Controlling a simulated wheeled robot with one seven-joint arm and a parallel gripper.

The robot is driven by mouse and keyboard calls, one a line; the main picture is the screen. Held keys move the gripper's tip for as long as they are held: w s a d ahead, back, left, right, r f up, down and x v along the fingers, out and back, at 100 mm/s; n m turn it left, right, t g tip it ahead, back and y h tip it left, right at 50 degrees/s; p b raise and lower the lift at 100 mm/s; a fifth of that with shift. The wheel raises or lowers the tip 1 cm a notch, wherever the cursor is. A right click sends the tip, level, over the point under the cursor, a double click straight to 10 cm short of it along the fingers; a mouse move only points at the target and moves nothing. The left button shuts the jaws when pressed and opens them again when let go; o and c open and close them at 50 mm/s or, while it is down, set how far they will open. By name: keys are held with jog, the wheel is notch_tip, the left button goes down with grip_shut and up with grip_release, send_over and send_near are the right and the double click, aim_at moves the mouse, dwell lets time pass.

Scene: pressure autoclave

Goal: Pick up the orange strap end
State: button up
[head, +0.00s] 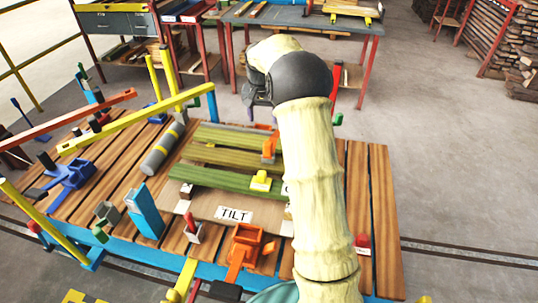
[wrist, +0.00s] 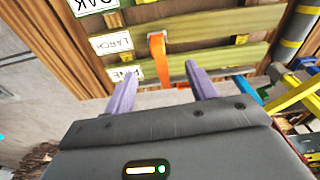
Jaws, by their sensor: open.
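The orange strap end (wrist: 161,62) hangs across the labelled boards in the wrist view, with a light buckle-like piece at its top. In the head view an orange strap piece (head: 269,147) shows on the green boards, just left of my arm. My gripper (wrist: 161,73) is open, its two purple fingers apart. In the wrist picture the strap's lower part lies between the fingertips; I cannot tell how much depth separates them. No contact is visible.
Yellow and orange bars (head: 140,122), blue clamps and a grey cylinder (head: 163,147) crowd the left. The floor at right is clear. Another table (head: 300,18) stands behind.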

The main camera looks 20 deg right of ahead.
aim_at(268, 143)
jog(key=shift+w+d+f+m, duration=0.15)
jog(key=shift+w+d+m, duration=0.25)
jog(key=shift+w+d, duration=0.55)
jog(key=f, duration=0.8)
jog(key=w+f, duration=0.1)
jog(key=f, duration=0.3)
jog(key=shift+w+d+f, duration=0.1)
jog(key=shift+d, duration=0.25)
jog(key=shift+d+f+p, duration=0.15)
jog(key=shift+f+p, duration=0.45)
jog(key=shift+f, duration=2)
